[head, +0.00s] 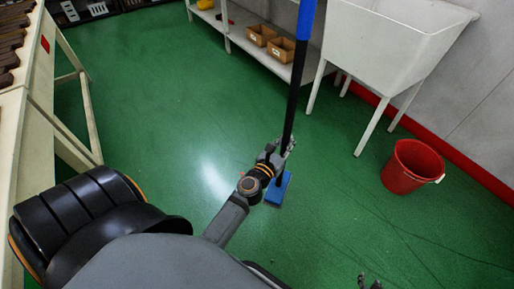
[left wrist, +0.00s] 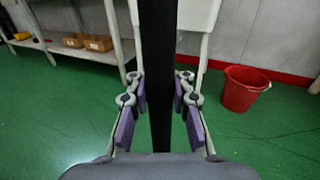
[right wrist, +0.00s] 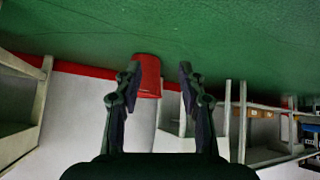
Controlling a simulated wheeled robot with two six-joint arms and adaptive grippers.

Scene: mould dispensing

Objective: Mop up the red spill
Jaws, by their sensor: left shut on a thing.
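A mop with a black pole (head: 291,110), a blue upper section (head: 306,18) and a flat blue head (head: 279,190) stands nearly upright in the head view. The head appears to be at the floor, partly hidden by my left arm. My left gripper (head: 284,150) is shut on the pole; in the left wrist view the black pole (left wrist: 160,60) runs between its fingers (left wrist: 160,100). My right gripper (right wrist: 158,75) is open and empty in the right wrist view; only its tip shows at the bottom of the head view (head: 370,284). No red spill shows in any view.
A red bucket (head: 408,168) stands on the green floor (head: 335,225) at right, near a white sink (head: 390,45) on legs. A shelf (head: 250,42) with brown boxes (head: 262,34) lines the wall. A bench (head: 30,110) stands left. The middle floor is clear.

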